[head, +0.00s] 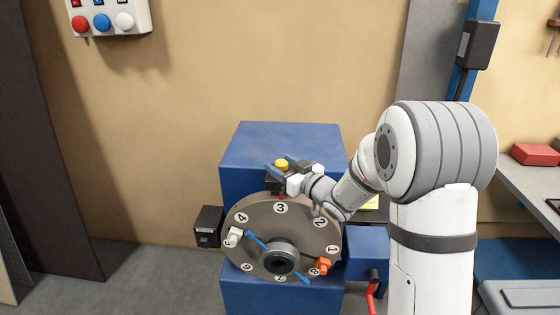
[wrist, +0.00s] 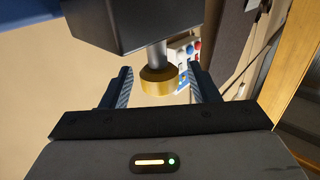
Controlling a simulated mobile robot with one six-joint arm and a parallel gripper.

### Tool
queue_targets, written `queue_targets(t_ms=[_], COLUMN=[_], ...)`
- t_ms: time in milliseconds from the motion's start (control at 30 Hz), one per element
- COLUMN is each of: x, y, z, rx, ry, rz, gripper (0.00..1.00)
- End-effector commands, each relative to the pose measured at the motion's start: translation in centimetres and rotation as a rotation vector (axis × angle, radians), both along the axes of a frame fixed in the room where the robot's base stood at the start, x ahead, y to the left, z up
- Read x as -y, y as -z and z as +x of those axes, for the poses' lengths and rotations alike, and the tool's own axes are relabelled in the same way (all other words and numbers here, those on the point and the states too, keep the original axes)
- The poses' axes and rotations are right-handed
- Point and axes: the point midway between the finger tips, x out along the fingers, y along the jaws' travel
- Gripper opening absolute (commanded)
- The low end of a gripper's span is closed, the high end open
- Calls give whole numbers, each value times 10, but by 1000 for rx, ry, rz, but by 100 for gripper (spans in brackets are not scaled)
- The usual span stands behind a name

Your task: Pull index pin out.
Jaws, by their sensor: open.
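The index pin (head: 281,164) shows as a yellow knob above the numbered disc, at the front of the blue machine. In the wrist view its knob (wrist: 158,81) is a brass-coloured cap on a grey shaft coming out of a dark block (wrist: 130,22). My gripper (head: 277,172) is at the knob, with its fingers spread on either side of it. In the wrist view the two blue ribbed fingers (wrist: 160,86) stand apart, with gaps between them and the knob. Parts of the block are hidden behind my gripper in the head view.
The grey disc (head: 298,222) carries numbered stations, a blue bar, a white piece (head: 234,237) and an orange piece (head: 323,266). A blue box with a red handle (head: 371,297) is at lower right. A button panel (head: 110,18) hangs on the wall. A bench (head: 520,180) is at right.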

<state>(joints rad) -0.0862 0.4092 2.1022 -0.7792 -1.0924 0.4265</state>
Motion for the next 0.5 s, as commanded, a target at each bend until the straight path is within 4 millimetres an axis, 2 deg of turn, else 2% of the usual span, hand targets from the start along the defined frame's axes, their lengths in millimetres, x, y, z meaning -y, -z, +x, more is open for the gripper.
queue_targets(t_ms=[367, 500], x=[-4, -4], y=[0, 0], z=[6, 6], rx=[0, 0], ry=[4, 4], rz=[0, 0], gripper=[55, 44])
